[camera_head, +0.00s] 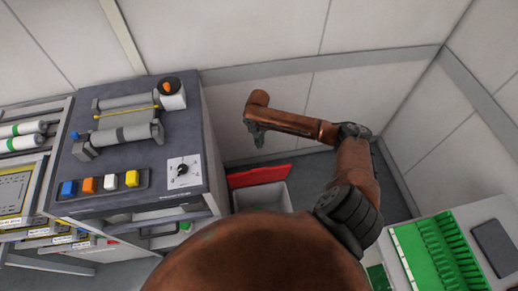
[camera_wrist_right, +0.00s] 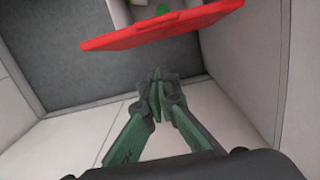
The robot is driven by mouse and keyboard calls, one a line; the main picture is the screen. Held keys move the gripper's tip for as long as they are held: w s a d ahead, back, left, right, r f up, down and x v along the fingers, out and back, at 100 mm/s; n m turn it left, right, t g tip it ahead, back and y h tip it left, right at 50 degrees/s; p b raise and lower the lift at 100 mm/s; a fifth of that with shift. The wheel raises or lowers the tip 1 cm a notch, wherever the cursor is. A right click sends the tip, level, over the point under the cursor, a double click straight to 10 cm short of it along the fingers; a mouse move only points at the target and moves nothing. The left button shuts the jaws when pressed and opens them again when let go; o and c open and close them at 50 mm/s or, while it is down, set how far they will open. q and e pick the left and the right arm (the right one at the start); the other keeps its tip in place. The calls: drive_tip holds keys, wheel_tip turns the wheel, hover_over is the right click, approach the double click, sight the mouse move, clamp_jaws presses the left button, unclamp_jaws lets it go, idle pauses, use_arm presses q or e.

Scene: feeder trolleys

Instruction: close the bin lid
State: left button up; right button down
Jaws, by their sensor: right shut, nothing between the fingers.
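The bin (camera_head: 265,198) is a pale grey container on the floor, partly hidden by my own round body part in front. Its red lid (camera_head: 258,176) is raised at the far edge, and part of the opening shows. My right gripper (camera_head: 258,142) hangs just behind and above the lid, with its fingers pointing down. In the right wrist view the gripper (camera_wrist_right: 158,80) is shut and empty. The red lid (camera_wrist_right: 165,27) lies beyond the fingertips there, with a visible gap between them. My left gripper is not in view.
A grey trolley (camera_head: 140,190) with knobs and coloured buttons stands left of the bin. A white unit with green racks (camera_head: 432,250) stands at the lower right. Pale walls (camera_head: 270,105) close off the back. Dark floor (camera_wrist_right: 90,80) lies beside the bin.

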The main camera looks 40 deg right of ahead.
drive_tip(key=s+f, duration=0.1)
drive_tip(key=f, duration=0.2)
drive_tip(key=s+a+f, duration=0.1)
drive_tip(key=f, duration=0.2)
drive_tip(key=s+a+f, duration=0.1)
drive_tip(key=s+f, duration=0.1)
drive_tip(key=f, duration=0.1)
drive_tip(key=shift+a+f, duration=0.1)
drive_tip(key=shift+a, duration=0.1)
